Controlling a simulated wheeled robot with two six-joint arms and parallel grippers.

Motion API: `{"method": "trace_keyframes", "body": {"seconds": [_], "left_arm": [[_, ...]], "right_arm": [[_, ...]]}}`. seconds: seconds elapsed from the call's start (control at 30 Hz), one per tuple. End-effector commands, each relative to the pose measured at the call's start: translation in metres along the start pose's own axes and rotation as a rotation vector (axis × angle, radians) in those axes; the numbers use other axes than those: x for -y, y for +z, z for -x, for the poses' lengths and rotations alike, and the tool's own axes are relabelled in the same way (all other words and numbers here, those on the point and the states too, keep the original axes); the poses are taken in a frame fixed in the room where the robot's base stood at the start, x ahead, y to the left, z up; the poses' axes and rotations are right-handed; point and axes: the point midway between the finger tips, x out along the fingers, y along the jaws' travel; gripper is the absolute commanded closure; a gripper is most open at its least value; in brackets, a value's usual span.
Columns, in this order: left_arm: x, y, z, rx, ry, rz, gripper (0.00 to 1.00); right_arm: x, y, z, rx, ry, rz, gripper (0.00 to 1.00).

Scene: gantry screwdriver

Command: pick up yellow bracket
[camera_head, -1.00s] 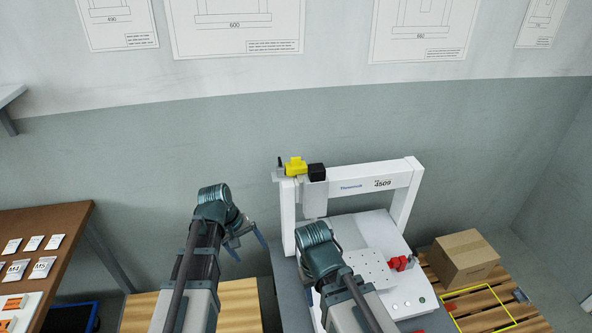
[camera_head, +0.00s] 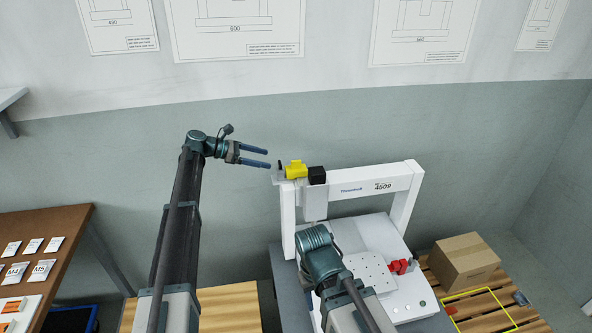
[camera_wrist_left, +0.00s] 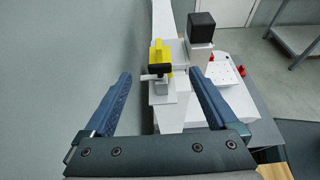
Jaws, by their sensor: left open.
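The yellow bracket (camera_head: 296,169) sits on top of the white gantry (camera_head: 352,183), at its left end beside a black block. In the left wrist view the yellow bracket (camera_wrist_left: 160,52) shows between and beyond the finger tips, with a black and grey piece in front of it. My left gripper (camera_head: 269,158) is open and empty, pointing right at the bracket, with a small gap to it. Its two fingers also show in the left wrist view (camera_wrist_left: 160,88). My right arm (camera_head: 325,265) is in front of the machine; its gripper fingers are hidden.
The black block (camera_head: 317,175) is close to the bracket's right. Red parts (camera_head: 400,266) lie on the machine's bed. A cardboard box (camera_head: 464,262) stands on a pallet at right. A brown table (camera_head: 50,225) with packets is at left. The wall is behind the gantry.

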Motion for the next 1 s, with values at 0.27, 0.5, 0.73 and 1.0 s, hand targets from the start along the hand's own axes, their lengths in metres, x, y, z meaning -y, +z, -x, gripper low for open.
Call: {"method": "trace_keyframes", "body": {"seconds": [0.27, 0.5, 0.73, 1.0], "left_arm": [[0.001, -0.004, -0.054, -0.002, -0.003, -0.004, 0.07], [0.001, -0.002, -0.079, -0.003, -0.001, -0.003, 0.07], [0.001, -0.001, -0.082, -0.003, -0.001, -0.003, 0.07], [-0.001, -0.006, -0.109, -0.003, -0.002, -0.004, 0.07]], "right_arm": [[0.002, -0.001, -0.024, 0.0, 0.0, 0.0, 0.5], [0.003, -0.002, -0.031, 0.0, 0.0, 0.0, 0.5], [0.003, -0.002, -0.032, 0.0, 0.0, 0.0, 0.5], [0.004, -0.003, -0.046, 0.0, 0.0, 0.001, 0.5]]}}
